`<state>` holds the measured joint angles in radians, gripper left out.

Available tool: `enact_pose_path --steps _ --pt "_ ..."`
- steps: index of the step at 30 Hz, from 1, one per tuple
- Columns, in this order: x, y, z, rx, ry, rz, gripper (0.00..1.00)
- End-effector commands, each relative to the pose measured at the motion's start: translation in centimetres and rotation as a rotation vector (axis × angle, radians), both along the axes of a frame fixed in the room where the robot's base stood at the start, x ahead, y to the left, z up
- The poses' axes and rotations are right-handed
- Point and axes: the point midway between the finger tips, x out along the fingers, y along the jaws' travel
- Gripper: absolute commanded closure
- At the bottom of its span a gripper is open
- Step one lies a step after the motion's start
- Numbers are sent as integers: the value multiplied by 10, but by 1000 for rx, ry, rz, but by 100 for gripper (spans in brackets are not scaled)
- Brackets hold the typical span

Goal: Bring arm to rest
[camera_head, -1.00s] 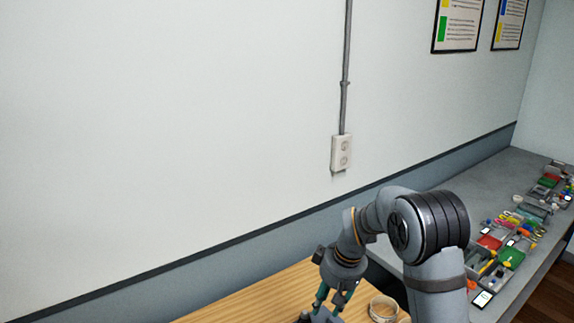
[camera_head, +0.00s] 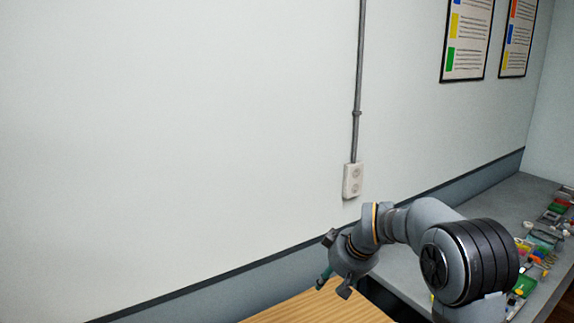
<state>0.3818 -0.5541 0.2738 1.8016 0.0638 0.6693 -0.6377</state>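My arm reaches in from the lower right of the head view, bent over the wooden table (camera_head: 318,308). My gripper (camera_head: 325,279) is at the arm's left end, above or over the back part of the table and in front of the wall. I cannot tell whether the gripper is open or shut. I see nothing held in it.
A white wall outlet (camera_head: 352,180) with a grey conduit (camera_head: 358,90) is behind the arm. A grey counter (camera_head: 510,198) with several small coloured parts and bins runs along the right. Posters (camera_head: 467,40) hang at the upper right.

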Motion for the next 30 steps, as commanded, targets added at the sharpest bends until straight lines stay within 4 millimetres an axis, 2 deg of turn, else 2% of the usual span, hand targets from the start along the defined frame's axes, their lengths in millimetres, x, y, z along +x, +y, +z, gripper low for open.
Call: enact_pose_path --steps 2,4,12,30 --pt "4 8 6 12 -25 8 65" --pt "-3 13 -6 2 -15 21 65" --pt "-19 26 -25 -18 -5 54 65" --pt "-26 30 -31 -25 -1 67 65"
